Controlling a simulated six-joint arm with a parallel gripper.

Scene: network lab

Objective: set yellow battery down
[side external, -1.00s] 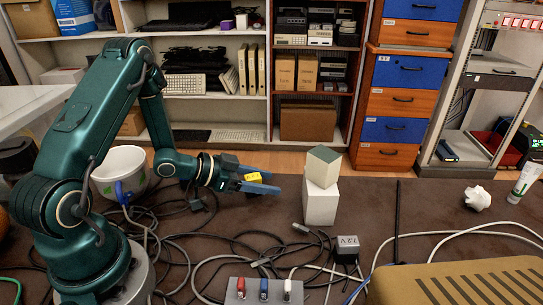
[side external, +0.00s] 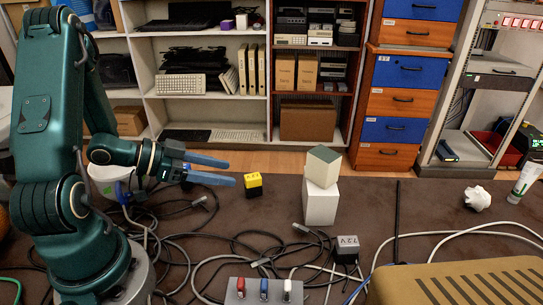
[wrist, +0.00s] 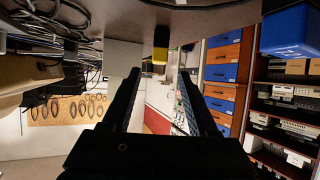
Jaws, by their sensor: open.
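The yellow battery (side external: 253,184), with a dark lower part, stands upright on the brown table by itself. My gripper (side external: 231,172) is open and empty, to the left of the battery and apart from it. In the wrist view, where the table is at the top, the battery (wrist: 160,54) shows beyond the fingertips and between them. The open fingers of my gripper (wrist: 160,72) also show there, with nothing between them.
A white box (side external: 320,205) with a grey-green cube (side external: 323,166) on it stands right of the battery. A small dark block (side external: 346,249) and a plate with switches (side external: 264,289) lie nearer. Cables cross the table. A white bucket (side external: 107,177) is behind my arm.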

